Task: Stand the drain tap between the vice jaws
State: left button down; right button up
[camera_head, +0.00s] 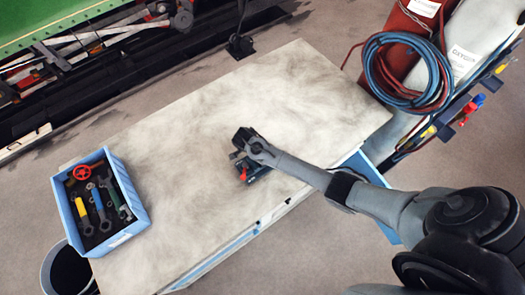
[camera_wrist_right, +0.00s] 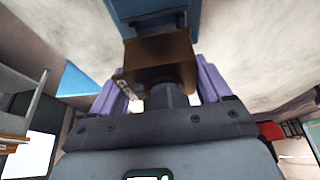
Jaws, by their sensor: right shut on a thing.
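My right gripper (camera_wrist_right: 160,85) is shut on the drain tap (camera_wrist_right: 158,60), a brown, brass-like block with a darker grey round part below it. The gripper's purple fingers show on either side of it. A blue thing with a dark grey edge, which looks like the vice (camera_wrist_right: 150,10), is just beyond the tap; I cannot tell whether they touch. In the head view my right wrist covers most of the vice (camera_head: 260,172) at the bench's front edge, and the tap is hidden there. My left gripper is not in view.
The pale bench top (camera_head: 300,85) is mostly clear. A blue crate (camera_head: 137,222) with several tools and a red handwheel stands at its left end. Gas cylinders (camera_head: 478,45) with coiled hoses (camera_head: 440,85) stand past its right end. A bucket (camera_head: 68,268) is at lower left.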

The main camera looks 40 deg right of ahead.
jog(key=shift+f, duration=0.4)
jog(key=shift+f+b, duration=0.4)
dwell(0.7)
dwell(0.5)
jog(key=shift+f, duration=0.35)
dwell(0.3)
jog(key=shift+f, duration=0.1)
dwell(0.7)
jog(key=shift+d+f, duration=0.1)
jog(key=shift+f, duration=0.05)
dwell(0.3)
jog(key=o, duration=1.4)
